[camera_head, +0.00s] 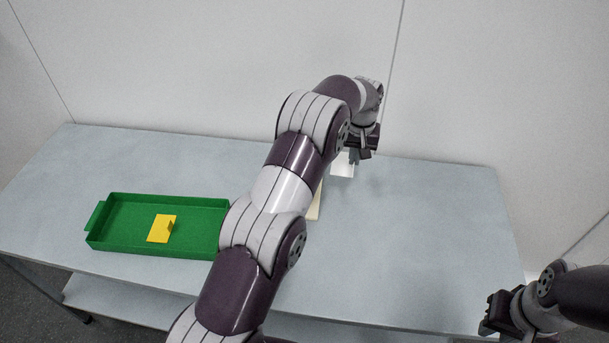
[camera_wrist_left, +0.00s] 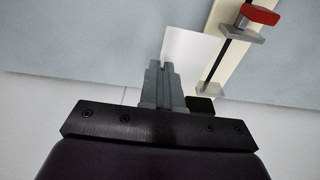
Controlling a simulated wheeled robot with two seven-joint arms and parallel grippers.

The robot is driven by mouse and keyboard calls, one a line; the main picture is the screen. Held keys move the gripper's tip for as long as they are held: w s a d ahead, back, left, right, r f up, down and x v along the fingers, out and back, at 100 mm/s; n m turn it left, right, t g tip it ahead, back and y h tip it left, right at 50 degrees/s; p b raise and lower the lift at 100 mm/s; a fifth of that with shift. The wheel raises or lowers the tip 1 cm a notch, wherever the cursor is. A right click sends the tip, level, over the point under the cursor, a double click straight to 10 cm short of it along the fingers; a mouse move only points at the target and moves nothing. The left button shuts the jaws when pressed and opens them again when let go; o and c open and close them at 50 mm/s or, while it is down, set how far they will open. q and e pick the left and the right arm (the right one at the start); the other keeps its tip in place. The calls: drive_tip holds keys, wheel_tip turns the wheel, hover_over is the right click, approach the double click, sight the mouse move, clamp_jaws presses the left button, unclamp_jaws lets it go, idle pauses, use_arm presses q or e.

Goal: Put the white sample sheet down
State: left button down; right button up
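The white sample sheet (camera_head: 343,165) shows below my left gripper (camera_head: 360,152) in the head view, over the back right part of the table. In the left wrist view, the fingers of my left gripper (camera_wrist_left: 162,75) are close together, with the white sheet (camera_wrist_left: 190,50) at their tips. They look shut on it; the exact grip point is hidden. The gap between sheet and table cannot be told. My right gripper (camera_head: 497,312) is at the lower right, off the table's front right corner; its fingers are too dark to read.
A green tray (camera_head: 120,247) holding a yellow piece (camera_head: 161,228) stands on the left of the grey table (camera_head: 430,240). A cream board (camera_wrist_left: 222,62) with a dark bar and red-handled part (camera_wrist_left: 260,15) lies beside the sheet, mostly hidden by my arm in the head view. The table's right side is clear.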

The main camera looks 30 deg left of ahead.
use_arm(q)
drive_tip(key=shift+r, duration=0.2)
drive_tip(key=shift+s, duration=0.1)
drive_tip(key=shift+a+f, duration=0.25)
drive_tip(key=a+f, duration=0.1)
drive_tip(key=a+b, duration=0.1)
drive_tip(key=a+f+b, duration=0.1)
drive_tip(key=a, duration=0.1)
drive_tip(key=shift+f, duration=0.35)
drive_tip(key=a+f, duration=0.1)
drive_tip(key=a, duration=0.1)
drive_tip(key=a+f, duration=0.1)
drive_tip(key=a, duration=0.1)
drive_tip(key=a+f+p, duration=0.1)
drive_tip(key=a, duration=0.2)
drive_tip(key=shift+w+f, duration=0.4)
wheel_tip(320, 180, down, 4)
drive_tip(key=shift+a+f+p, duration=0.1)
drive_tip(key=shift+p, duration=0.25)
drive_tip(key=shift+f, duration=0.1)
drive_tip(key=c, duration=1.4)
unclamp_jaws()
